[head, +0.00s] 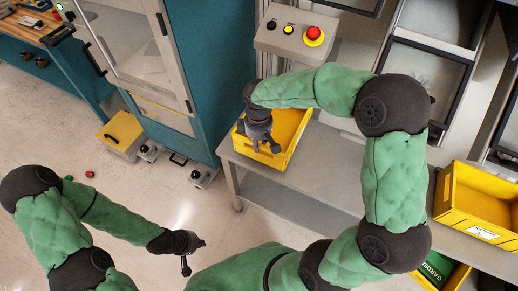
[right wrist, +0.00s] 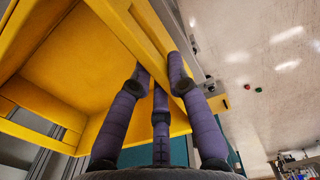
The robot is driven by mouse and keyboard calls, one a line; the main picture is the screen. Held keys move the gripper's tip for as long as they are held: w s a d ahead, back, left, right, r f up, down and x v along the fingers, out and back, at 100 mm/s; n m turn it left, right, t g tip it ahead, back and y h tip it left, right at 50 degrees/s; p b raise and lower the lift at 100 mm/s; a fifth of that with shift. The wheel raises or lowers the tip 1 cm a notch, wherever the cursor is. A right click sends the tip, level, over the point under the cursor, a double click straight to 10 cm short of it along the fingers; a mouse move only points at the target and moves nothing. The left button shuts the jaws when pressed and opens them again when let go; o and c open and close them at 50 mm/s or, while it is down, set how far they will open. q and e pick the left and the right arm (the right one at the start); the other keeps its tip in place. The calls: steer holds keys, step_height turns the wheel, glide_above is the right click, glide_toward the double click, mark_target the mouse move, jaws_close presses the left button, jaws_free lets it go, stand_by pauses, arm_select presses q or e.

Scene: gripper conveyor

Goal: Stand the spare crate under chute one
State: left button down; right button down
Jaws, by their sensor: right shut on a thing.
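A yellow crate (head: 297,125) sits at the left end of a grey bench. My right gripper (head: 262,142) is over its near left wall. In the right wrist view my right gripper (right wrist: 160,85) has its dark fingers on both sides of the yellow crate's rim (right wrist: 125,35) and is shut on it. The crate's inside is empty where it shows. My left gripper (head: 189,258) hangs low over the floor, away from the crates; its fingers are too small to read. Metal chute frames (head: 425,75) stand at the upper right; no chute number is readable.
Another yellow crate (head: 448,190) with a white label is on the right, with a green-labelled yellow crate (head: 458,275) below it. A control box (head: 290,38) with a red button stands behind the held crate. A teal cabinet (head: 200,90) is close on its left. Bench (head: 335,165) space to its right is clear.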

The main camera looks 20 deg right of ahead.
steer(key=shift+w+d+f+b, duration=0.15)
steer(key=shift+f+b, duration=0.15)
steer(key=shift+f, duration=0.6)
steer(key=shift+w+a+f+b, duration=0.15)
steer(key=shift+f+b, duration=0.1)
steer(key=shift+f, duration=0.6)
steer(key=shift+d+f, duration=0.1)
steer(key=shift+f, duration=0.05)
steer(key=c, duration=1.2)
jaws_free()
steer(key=shift+s, duration=0.1)
